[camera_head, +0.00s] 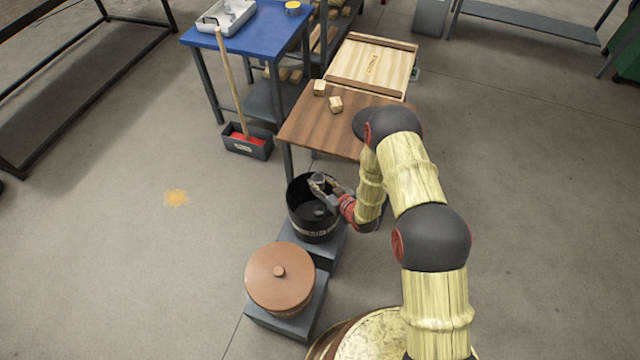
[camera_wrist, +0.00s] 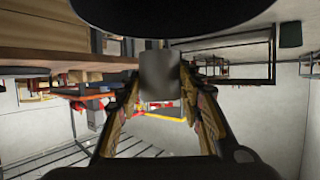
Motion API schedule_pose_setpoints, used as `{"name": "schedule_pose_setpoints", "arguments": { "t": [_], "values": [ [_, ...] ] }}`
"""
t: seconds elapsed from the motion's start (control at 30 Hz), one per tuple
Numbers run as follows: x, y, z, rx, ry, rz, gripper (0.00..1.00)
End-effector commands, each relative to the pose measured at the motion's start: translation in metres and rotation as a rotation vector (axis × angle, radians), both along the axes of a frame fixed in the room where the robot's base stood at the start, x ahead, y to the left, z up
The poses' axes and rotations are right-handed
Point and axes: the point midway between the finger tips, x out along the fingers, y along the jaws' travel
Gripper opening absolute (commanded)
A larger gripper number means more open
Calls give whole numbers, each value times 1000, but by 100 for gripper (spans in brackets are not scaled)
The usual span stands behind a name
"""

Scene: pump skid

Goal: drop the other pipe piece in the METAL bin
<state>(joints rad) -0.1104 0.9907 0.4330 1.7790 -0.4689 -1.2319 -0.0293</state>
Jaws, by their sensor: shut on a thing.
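My gripper (camera_head: 322,188) is over the open mouth of a black round bin (camera_head: 312,231) in the head view. The bin has a pale label on its front, only partly readable. The gripper is shut on a short grey pipe piece (camera_head: 318,179). In the wrist view the pipe piece (camera_wrist: 159,76) shows as a grey block between the two fingers of my gripper (camera_wrist: 160,90). Another small grey piece (camera_head: 319,211) seems to lie inside the bin.
A bin with a copper-coloured lid (camera_head: 279,277) stands in front of the black bin. A brown table (camera_head: 310,129) with two small wooden blocks is behind.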

Motion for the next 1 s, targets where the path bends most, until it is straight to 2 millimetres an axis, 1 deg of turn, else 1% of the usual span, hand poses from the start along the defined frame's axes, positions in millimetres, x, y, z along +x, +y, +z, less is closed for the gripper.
{"name": "schedule_pose_setpoints", "arguments": {
  "t": [0.17,0.3,0.53,0.7,1.0],
  "values": [
    [1,2,-13,0,-1,6,8],
    [0,1,-30,-1,0,6,8],
    [1,1,-53,-1,-1,5,8],
    [1,1,-60,-1,-2,4,8],
    [1,1,-61,-1,-2,4,8]
  ]
}}
